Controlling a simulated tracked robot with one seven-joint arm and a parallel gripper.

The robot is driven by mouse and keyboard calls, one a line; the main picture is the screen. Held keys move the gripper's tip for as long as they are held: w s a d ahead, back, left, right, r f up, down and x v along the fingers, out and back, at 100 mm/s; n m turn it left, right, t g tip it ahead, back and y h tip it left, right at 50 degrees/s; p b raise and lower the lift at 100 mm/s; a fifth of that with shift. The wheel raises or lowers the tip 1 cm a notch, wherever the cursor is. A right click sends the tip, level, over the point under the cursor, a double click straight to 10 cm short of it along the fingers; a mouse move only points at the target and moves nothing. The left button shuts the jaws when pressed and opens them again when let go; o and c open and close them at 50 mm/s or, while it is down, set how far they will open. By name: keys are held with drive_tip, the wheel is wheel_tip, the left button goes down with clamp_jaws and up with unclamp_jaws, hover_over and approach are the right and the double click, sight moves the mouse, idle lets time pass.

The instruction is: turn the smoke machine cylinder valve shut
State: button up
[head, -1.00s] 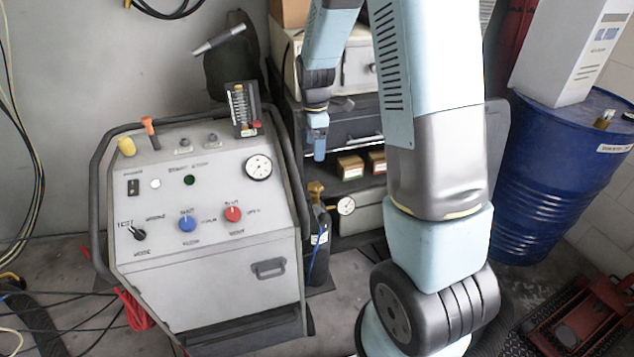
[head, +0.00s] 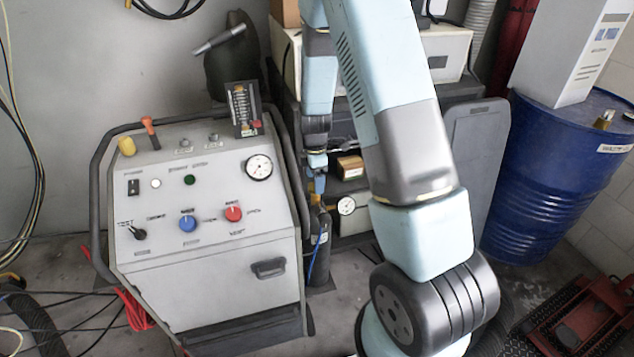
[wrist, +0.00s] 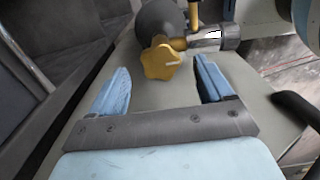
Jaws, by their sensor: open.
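The cylinder valve has a yellow lobed handwheel (wrist: 161,63) on a brass body, just ahead of my fingertips in the wrist view and roughly centred between them. The dark cylinder (wrist: 158,18) shows behind it. My gripper (wrist: 161,80) is open and empty, its two blue fingers spread wide; it looks apart from the handwheel. In the head view my gripper (head: 317,171) points down right above the dark cylinder (head: 319,248), which stands at the right side of the grey smoke machine (head: 207,258). My gripper and arm partly hide the valve there.
A grey metal fitting (wrist: 229,37) sits right of the valve in the wrist view. A dark shelf unit with small boxes (head: 350,167) and a gauge (head: 346,205) stands close behind the cylinder. A blue drum (head: 545,185) is at the right. Cables lie on the left floor.

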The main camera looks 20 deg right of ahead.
drive_tip(key=shift+f, duration=0.95)
drive_tip(key=shift+c, duration=0.3)
